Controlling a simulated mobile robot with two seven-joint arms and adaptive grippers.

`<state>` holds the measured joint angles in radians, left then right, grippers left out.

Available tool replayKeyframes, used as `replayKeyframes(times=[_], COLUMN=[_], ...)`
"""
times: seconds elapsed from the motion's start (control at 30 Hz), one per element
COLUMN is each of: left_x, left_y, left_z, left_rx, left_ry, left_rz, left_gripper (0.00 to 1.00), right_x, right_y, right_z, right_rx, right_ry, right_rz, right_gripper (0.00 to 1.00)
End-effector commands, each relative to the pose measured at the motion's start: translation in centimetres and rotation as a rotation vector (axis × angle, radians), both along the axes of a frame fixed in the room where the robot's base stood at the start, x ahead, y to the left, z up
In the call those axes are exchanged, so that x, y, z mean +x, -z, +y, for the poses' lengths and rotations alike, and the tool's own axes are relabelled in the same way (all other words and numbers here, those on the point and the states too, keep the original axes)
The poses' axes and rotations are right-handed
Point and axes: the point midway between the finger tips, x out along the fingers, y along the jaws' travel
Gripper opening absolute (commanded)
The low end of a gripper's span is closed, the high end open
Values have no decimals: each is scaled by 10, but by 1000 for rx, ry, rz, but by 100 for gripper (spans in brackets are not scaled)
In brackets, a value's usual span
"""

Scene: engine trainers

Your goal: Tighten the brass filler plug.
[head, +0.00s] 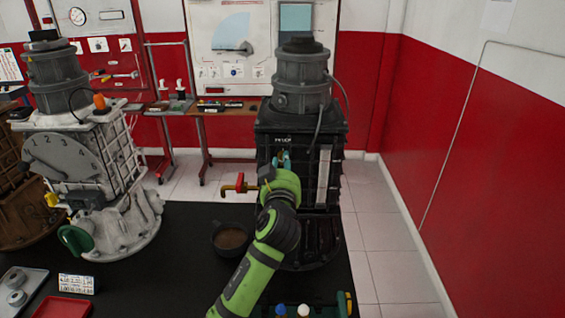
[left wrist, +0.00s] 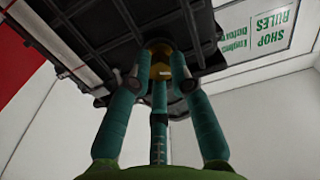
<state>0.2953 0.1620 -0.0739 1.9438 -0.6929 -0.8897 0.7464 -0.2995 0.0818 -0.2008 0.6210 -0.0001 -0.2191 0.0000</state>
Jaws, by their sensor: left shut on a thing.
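The brass filler plug (left wrist: 160,70) shows in the left wrist view, seated against the underside-looking face of the dark housing (left wrist: 110,40). My left gripper (left wrist: 160,75) has its teal fingers closed around the plug. In the head view my left gripper (head: 284,160) reaches the front of the dark engine trainer (head: 300,130), just below a small white label. There the plug itself is hidden by my green wrist. My right gripper is not in view.
A brass valve with a red handle (head: 240,185) sticks out left of my wrist. A dark bowl of brown liquid (head: 231,237) stands on the black table (head: 185,265). A white trainer (head: 85,165) stands left. A red tray (head: 62,307) and bottle caps (head: 303,310) are in front.

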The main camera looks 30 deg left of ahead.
Motion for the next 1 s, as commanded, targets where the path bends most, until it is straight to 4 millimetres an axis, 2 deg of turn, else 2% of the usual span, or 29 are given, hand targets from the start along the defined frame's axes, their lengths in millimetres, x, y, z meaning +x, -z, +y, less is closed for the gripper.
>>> replayKeyframes(times=[1.0], left_x=[-1], left_y=[3], left_z=[0], left_rx=[808], left_ry=[3], left_rz=[459], left_gripper=[0], right_x=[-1], right_y=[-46], right_z=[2], right_rx=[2], right_ry=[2], right_rz=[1], right_gripper=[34])
